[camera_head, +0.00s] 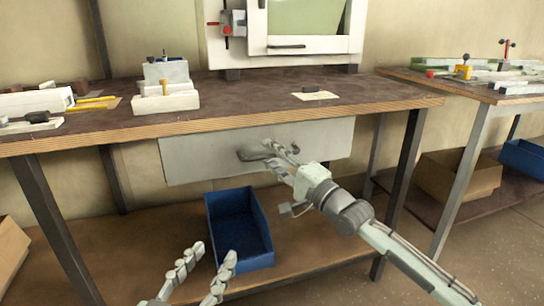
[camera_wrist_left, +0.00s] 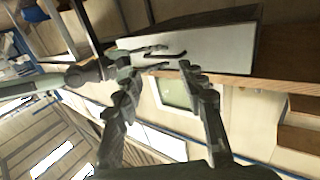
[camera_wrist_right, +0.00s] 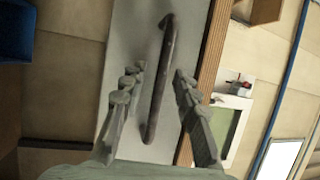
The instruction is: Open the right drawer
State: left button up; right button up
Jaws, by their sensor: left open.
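The drawer (camera_head: 205,160) has a wide grey front under the front edge of the workbench, with no gap visible above it. Its dark bar handle (camera_head: 251,153) also shows in the right wrist view (camera_wrist_right: 160,85). My right gripper (camera_head: 282,152) is at the handle; in the right wrist view its open fingers (camera_wrist_right: 157,78) stand on either side of the bar, with gaps visible. My left gripper (camera_head: 208,258) is open and empty, low in front of the bench, well away from the drawer. The drawer front also shows in the left wrist view (camera_wrist_left: 215,48).
A blue bin (camera_head: 262,225) stands on the lower shelf below the drawer. The workbench top (camera_head: 235,107) carries a white machine (camera_head: 305,52) and small fixtures. A second table (camera_head: 400,75) stands at the right, with a cardboard box (camera_head: 455,178) beneath.

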grip_shut()
jog(key=shift+s, duration=0.1)
dwell(0.3)
